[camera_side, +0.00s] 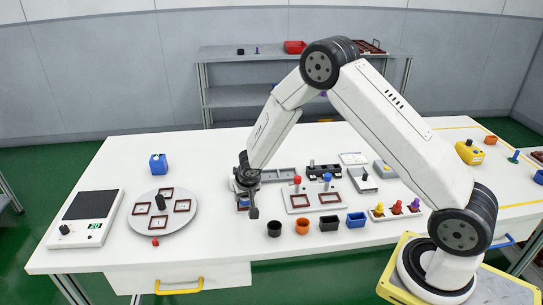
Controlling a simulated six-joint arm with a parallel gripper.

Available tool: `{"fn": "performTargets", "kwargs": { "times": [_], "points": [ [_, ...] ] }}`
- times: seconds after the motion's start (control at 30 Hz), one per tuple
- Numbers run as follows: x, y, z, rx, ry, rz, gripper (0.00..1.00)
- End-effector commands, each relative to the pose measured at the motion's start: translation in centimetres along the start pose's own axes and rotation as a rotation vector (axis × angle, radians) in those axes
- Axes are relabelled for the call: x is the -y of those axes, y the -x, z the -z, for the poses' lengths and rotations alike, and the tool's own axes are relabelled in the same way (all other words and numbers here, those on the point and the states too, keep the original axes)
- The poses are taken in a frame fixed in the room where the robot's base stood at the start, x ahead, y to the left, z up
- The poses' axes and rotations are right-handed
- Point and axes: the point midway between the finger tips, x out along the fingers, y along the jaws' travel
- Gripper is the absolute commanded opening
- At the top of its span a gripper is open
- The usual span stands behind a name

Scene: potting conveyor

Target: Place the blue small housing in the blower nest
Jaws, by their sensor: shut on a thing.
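My gripper (247,208) points down over the white table, right of the round grey turntable. Whether the housing touches anything beneath is hard to tell. I cannot make out for sure which fixture is the blower nest. A blue block (158,164) stands at the table's back left, and a blue open box (355,220) stands at the front in a row of small containers.
The turntable (142,220) carries several red-brown frames. A scale-like device (90,215) lies at the far left. A white plate (298,208) with red-topped and blue-topped pieces, grey fixtures (280,175) and coloured knobs (396,208) crowd the right. Bare table lies between turntable and gripper.

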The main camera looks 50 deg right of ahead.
Motion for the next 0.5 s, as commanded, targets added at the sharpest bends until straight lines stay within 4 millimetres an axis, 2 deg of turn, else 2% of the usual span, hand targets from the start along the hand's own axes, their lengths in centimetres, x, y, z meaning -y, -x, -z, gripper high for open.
{"fn": "performTargets", "kwargs": {
  "times": [0.5],
  "points": [
    [0.01, -0.65, -0.27, 0.0, -0.001, 0.0, 0.0]
  ]
}}
